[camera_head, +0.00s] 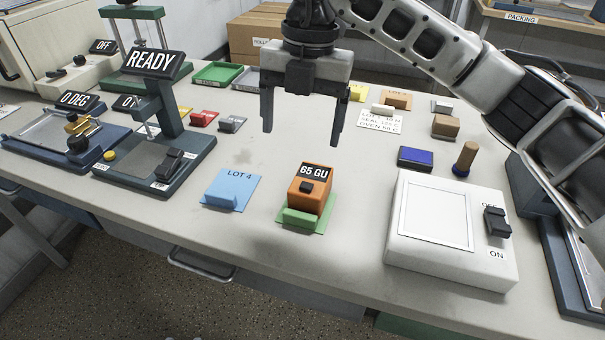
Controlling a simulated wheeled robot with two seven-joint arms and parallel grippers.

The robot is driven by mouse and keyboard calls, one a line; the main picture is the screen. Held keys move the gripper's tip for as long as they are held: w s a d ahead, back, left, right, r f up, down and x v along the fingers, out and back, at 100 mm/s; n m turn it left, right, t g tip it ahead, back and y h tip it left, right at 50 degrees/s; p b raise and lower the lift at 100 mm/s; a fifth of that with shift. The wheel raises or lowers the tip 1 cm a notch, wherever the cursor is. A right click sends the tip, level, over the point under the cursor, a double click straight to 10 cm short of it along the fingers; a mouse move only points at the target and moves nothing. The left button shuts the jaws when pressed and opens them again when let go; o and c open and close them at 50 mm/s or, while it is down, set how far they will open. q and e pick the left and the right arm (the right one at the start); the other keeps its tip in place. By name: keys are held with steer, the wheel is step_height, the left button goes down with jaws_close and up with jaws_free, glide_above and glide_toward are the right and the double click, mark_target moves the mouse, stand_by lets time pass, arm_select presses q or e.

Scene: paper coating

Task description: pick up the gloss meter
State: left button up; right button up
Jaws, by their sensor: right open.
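The gloss meter (308,190) is a small orange block with a black display reading "65 GU" and a dark button on its front. It stands upright on a green sheet (324,220), with a green block (300,217) in front of it. My right gripper (301,138) hangs above and a little behind the meter. Its two dark fingers point down, are spread apart and hold nothing. They are apart from the meter. My left gripper is not in view.
A blue "LOT 4" sheet with a block (231,190) lies left of the meter. A white light box (450,232) with a switch stands to the right. A "READY" device (154,160) stands at the left. The table's front edge is close to the meter.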

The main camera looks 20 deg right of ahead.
steer(key=w+d, duration=0.1)
steer(key=d, duration=0.1)
steer(key=h, duration=0.1)
glide_toward(312, 176)
steer(key=shift+m+t, duration=0.3)
steer(key=shift+m, duration=0.1)
steer(key=f, duration=0.2)
steer(key=s+f, duration=0.1)
steer(key=f, duration=0.2)
steer(key=shift+s+a+f+b, duration=0.15)
steer(key=shift+s+a+b, duration=0.05)
steer(key=shift+b, duration=0.1)
steer(key=shift+w+d+f+p, duration=0.1)
steer(key=shift+w+f+p, duration=0.1)
steer(key=shift+f, duration=1.25)
steer(key=shift+w+d+f+p, duration=0.1)
steer(key=shift+w+f+p, duration=0.1)
steer(key=shift+f, duration=1.3)
steer(key=c, duration=1.2)
steer(key=shift+c, duration=0.9)
steer(key=shift+r, duration=0.15)
